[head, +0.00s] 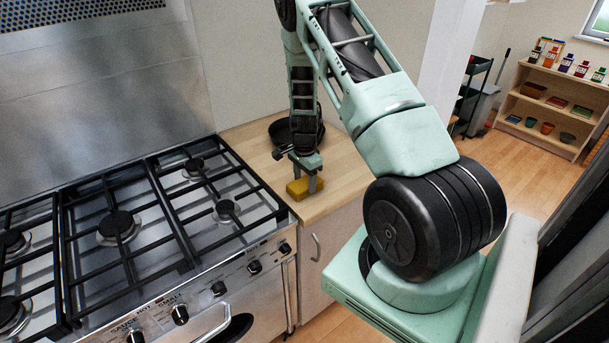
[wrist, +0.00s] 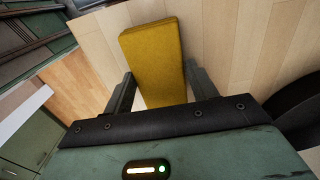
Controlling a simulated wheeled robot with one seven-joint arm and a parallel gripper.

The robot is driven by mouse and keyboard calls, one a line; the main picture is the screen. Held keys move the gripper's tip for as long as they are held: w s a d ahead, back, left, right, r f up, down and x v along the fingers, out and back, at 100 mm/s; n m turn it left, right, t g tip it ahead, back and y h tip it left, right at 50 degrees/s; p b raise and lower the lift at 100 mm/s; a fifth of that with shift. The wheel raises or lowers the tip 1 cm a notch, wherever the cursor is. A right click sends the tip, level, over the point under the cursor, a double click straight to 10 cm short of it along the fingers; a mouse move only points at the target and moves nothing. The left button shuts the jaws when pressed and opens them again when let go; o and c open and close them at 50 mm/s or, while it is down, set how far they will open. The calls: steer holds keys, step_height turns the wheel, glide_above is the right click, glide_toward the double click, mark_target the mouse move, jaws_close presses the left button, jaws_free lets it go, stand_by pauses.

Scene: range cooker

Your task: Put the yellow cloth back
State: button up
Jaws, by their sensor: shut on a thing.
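The yellow cloth (head: 298,188) is a folded, block-like pad at the front left of the wooden worktop, beside the cooker. My gripper (head: 304,180) is above the worktop, pointing down, with its fingers on either side of the cloth. In the wrist view the cloth (wrist: 152,55) lies lengthwise between the two fingers of my gripper (wrist: 155,85), and its near end is hidden by the gripper body. The gripper is shut on the cloth. I cannot tell whether the cloth touches the worktop or is just above it.
The cooker hob (head: 140,225) with black grates lies directly left of the worktop (head: 335,165). A black pan (head: 283,131) sits at the back of the worktop, behind my gripper. Shelves (head: 550,105) with jars and pots stand far right across open floor.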

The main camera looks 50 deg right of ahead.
mark_target(304, 182)
steer(key=shift+f, duration=0.2)
steer(key=o, duration=0.9)
steer(key=shift+r, duration=0.15)
step_height(304, 182, up, 12)
steer(key=b, duration=0.4)
steer(key=s+a+r+n+y, duration=0.15)
steer(key=a+n, duration=0.25)
steer(key=a, duration=0.6)
steer(key=a+r+n, duration=0.3)
steer(key=a+n, duration=0.1)
steer(key=a, duration=0.5)
steer(key=a+r+n, duration=0.2)
steer(key=a+n, duration=0.2)
steer(key=a, duration=0.6)
steer(key=s+a+r+n, duration=0.1)
steer(key=s+a+n, duration=0.4)
steer(key=s, duration=0.2)
steer(key=s+a+r+n, duration=0.1)
steer(key=s+a+n, duration=0.4)
steer(key=s+n, duration=0.1)
steer(key=s+a+r+n+h, duration=0.1)
steer(key=s+a+r+n, duration=0.1)
steer(key=s+a+n, duration=0.3)
steer(key=shift+s+a+r, duration=0.1)
steer(key=shift+s, duration=1.65)
